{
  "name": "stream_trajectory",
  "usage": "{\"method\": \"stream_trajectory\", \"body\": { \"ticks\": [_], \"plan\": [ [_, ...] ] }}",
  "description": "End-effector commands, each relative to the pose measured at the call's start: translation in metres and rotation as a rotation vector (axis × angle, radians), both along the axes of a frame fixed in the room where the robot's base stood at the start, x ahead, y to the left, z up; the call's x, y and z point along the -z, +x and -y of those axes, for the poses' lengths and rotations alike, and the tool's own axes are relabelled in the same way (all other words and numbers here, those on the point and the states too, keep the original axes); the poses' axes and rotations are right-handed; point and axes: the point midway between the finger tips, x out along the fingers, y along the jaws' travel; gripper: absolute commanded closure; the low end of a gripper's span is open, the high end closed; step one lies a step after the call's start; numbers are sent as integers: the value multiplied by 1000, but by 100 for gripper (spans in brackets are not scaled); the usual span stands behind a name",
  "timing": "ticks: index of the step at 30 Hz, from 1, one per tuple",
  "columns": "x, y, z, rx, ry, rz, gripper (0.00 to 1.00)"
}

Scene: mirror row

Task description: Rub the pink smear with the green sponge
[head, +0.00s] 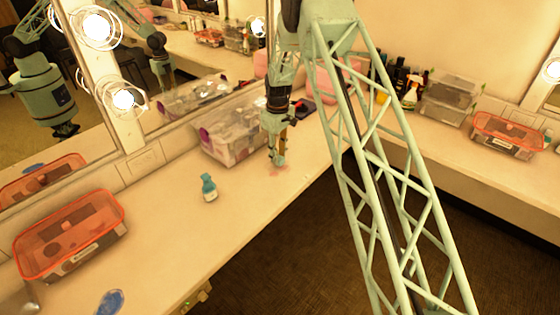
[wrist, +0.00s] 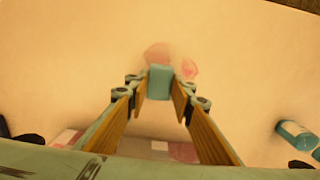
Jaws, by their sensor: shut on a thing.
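My gripper (wrist: 161,90) points down at the counter and is shut on the green sponge (wrist: 160,82), a small teal-green block between its fingertips. In the head view my gripper (head: 278,155) is over the counter with the sponge (head: 279,160) at its lower end. The pink smear (wrist: 158,53) shows on the counter just beyond the sponge, with a second pink patch (wrist: 190,68) to its right. In the head view a faint pink smear (head: 279,170) lies just below the sponge. I cannot tell whether the sponge touches the counter.
An orange-rimmed box (head: 70,235) and a blue item (head: 110,301) lie farther left. The counter's front edge (head: 255,232) is near; open counter lies between.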

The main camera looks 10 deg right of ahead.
Motion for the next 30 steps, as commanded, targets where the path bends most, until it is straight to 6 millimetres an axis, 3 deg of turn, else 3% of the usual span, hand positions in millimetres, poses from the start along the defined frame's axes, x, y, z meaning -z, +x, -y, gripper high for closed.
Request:
{"method": "stream_trajectory", "body": {
  "ticks": [18, 30],
  "plan": [
    [-55, 0, 0, 0, 0, 0, 88],
    [-59, 0, 0, -1, 0, 0, 88]
  ]
}}
